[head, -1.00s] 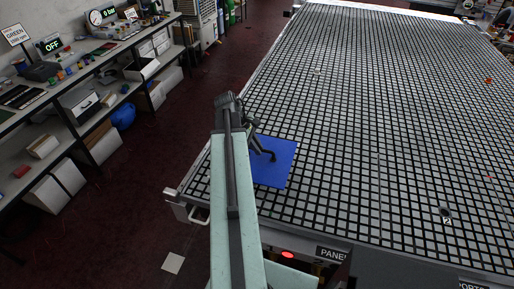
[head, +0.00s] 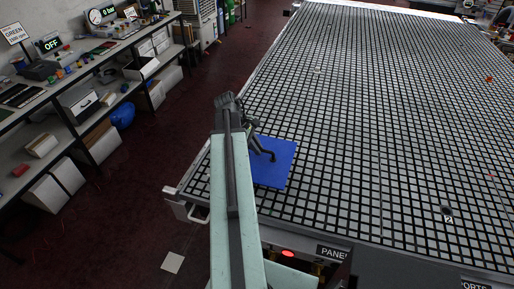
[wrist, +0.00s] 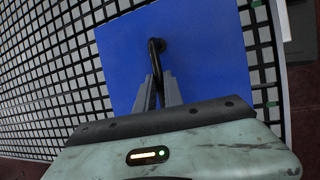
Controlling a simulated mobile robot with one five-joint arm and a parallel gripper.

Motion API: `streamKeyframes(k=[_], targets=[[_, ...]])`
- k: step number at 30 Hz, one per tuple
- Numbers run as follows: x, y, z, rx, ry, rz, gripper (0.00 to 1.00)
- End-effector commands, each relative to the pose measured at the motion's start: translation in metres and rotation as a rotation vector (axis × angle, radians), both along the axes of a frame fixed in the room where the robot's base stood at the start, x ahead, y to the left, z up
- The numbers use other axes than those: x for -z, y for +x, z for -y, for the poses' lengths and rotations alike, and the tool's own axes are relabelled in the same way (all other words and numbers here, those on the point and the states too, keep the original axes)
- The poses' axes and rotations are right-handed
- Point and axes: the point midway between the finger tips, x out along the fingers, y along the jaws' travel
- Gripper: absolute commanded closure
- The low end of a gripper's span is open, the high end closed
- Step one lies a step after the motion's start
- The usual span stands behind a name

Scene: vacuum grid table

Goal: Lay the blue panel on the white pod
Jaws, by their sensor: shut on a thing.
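The blue panel (head: 275,165) is a flat square with a dark bent handle (wrist: 156,46) on its face. It is at the near left corner of the grid table. My gripper (wrist: 158,76) is shut on the handle, with its fingers over the panel. I cannot tell whether the panel touches the table or hangs just above it. No white pod can be made out for certain. A small dark and white thing (head: 447,214) stands on the table at the near right, too small to identify.
The grid table (head: 350,120) is mostly bare, with a tiny orange thing (head: 488,79) far right. Its left edge is close to the panel. A shelf bench (head: 85,85) with boxes stands at the left, across an open dark red floor (head: 150,160).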

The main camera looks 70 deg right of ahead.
Motion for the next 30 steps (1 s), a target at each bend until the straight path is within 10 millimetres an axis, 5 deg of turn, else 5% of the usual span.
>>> streamKeyframes(k=[1, 2, 4, 17, 30], targets=[[0.002, 0.0, 0.0, 0.0, 0.0, -0.001, 1.0], [0.001, 0.0, 0.0, 0.0, 0.0, -0.001, 0.82], [0.001, 0.0, 0.0, 0.0, 0.0, -0.001, 0.63], [-0.006, 0.002, -0.001, 0.0, 0.0, 0.0, 0.62], [-0.072, 0.028, -0.015, -0.002, 0.0, 0.0, 0.62]])
